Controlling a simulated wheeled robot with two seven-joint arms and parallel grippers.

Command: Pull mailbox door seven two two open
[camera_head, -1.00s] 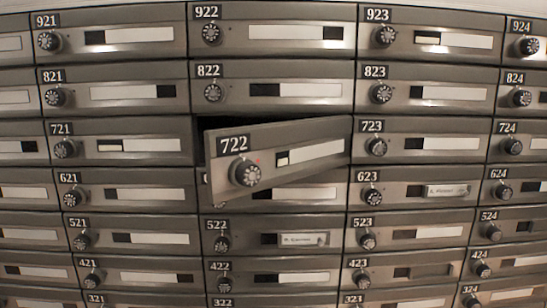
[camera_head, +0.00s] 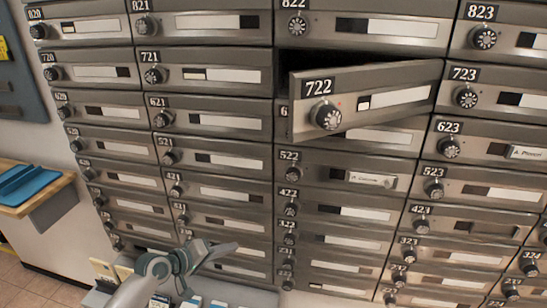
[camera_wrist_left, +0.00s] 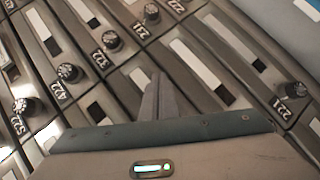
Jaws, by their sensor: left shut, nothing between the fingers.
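Mailbox door 722 (camera_head: 378,95) stands partly open in the head view. Its left edge, with the round dial (camera_head: 326,116), is swung out from the wall, and its right edge stays at the cabinet. A dark gap shows above and left of it. My left gripper (camera_head: 228,250) is shut and empty, low and left of the door, in front of the lower mailbox rows and apart from door 722. Its closed fingers (camera_wrist_left: 157,97) also show in the left wrist view, before lower doors. Door 722 is not in the wrist view. My right gripper is not in view.
A wooden shelf (camera_head: 52,188) with a blue item (camera_head: 25,183) is at the left wall. A ledge with small items (camera_head: 205,302) stands below the mailboxes. The other doors around 722 look shut. Clear floor (camera_head: 35,287) shows at lower left.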

